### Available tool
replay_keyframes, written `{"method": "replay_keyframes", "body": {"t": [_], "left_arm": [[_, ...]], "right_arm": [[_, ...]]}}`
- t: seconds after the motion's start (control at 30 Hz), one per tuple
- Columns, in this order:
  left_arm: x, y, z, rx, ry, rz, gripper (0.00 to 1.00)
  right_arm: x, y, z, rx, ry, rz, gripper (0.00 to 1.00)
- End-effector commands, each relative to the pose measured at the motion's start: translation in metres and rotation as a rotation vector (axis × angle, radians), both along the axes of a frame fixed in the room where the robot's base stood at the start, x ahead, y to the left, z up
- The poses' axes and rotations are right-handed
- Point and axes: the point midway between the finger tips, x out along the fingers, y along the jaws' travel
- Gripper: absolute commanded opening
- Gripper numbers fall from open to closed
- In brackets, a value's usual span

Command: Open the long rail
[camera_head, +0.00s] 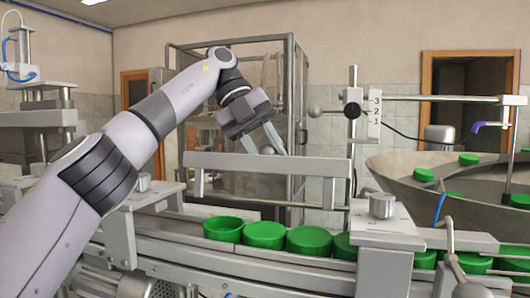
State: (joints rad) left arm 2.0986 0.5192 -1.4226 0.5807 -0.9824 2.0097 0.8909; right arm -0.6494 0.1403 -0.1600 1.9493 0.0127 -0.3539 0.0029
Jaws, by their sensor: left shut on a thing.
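The long rail (240,164) is a pale grey bar that stands level above the conveyor in the middle of the view. A round grey knob (267,151) shows just above and behind its upper edge. My left gripper (264,147) reaches down from the upper left, its two pale fingers on either side of the knob and shut on it. The lower ends of the fingers are close to or behind the rail's upper edge, so the contact is partly hidden. My right gripper is not in view.
Green caps (264,235) lie in a row on the conveyor (185,228) below the rail. A large metal bowl (400,170) with more green caps stands at right. A post (353,145) with a numbered scale (374,113) stands right of the rail. A framed glass cabinet (290,75) is behind.

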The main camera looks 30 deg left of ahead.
Motion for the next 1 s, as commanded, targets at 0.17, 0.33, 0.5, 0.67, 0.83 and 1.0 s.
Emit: {"method": "replay_keyframes", "body": {"t": [0.17, 0.33, 0.5, 0.67, 0.83, 1.0], "left_arm": [[0.0004, 0.0004, -0.0005, 0.001, 0.002, 0.004, 0.0], [0.0003, 0.0005, -0.0006, 0.001, 0.002, 0.004, 0.0], [0.0002, 0.0004, -0.0006, 0.001, 0.002, 0.004, 0.57], [0.0002, 0.0003, -0.0005, 0.001, 0.002, 0.002, 0.57], [0.0001, 0.0003, -0.0004, 0.001, 0.002, 0.002, 0.57], [0.0001, 0.0012, -0.0001, 0.001, -0.002, 0.002, 0.57]], "right_arm": [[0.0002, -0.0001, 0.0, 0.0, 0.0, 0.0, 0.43], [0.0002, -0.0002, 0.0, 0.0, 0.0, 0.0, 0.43], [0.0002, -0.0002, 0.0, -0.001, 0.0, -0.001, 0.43], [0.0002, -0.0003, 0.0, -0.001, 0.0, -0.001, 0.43], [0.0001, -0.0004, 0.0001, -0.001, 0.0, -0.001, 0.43], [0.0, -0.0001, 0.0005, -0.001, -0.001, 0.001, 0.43]]}}
